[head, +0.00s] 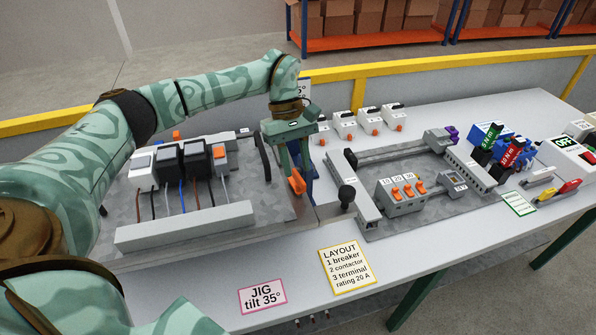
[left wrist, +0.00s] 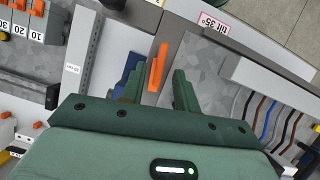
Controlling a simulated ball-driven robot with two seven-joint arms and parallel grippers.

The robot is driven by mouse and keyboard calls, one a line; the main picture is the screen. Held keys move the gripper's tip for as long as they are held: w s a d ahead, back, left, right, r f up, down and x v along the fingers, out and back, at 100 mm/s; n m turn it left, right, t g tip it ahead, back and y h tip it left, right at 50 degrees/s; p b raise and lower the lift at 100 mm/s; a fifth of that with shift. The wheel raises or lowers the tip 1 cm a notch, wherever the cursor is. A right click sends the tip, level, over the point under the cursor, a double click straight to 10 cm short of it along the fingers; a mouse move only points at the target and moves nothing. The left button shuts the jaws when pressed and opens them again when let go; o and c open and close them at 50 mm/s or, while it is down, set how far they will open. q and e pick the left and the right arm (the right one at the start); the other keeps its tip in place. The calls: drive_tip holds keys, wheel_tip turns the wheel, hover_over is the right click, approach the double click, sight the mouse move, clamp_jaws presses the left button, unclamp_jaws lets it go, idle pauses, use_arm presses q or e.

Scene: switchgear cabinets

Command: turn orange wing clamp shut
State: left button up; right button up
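The orange wing clamp (head: 297,181) is at the right edge of the tilted grey jig plate, by a blue bracket. In the left wrist view the wing (left wrist: 157,68) stands lengthwise between the two green fingers, nearer the left one. My left gripper (head: 291,160) points down at the clamp from above in the head view. Its fingers (left wrist: 157,88) are apart, with a visible gap beside the wing; I cannot tell whether either touches it. The lower part of the clamp is partly hidden by the gripper. My right gripper does not show.
The jig plate (head: 245,205) carries several breakers and wires on the left. A black knob (head: 347,195) stands just right of the clamp. A second panel (head: 440,205) with orange-switched breakers (head: 402,193) lies further right. The table front around the labels is clear.

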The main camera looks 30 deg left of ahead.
sight(297, 182)
use_arm(q)
drive_tip(key=shift+x, duration=1.3)
clamp_jaws()
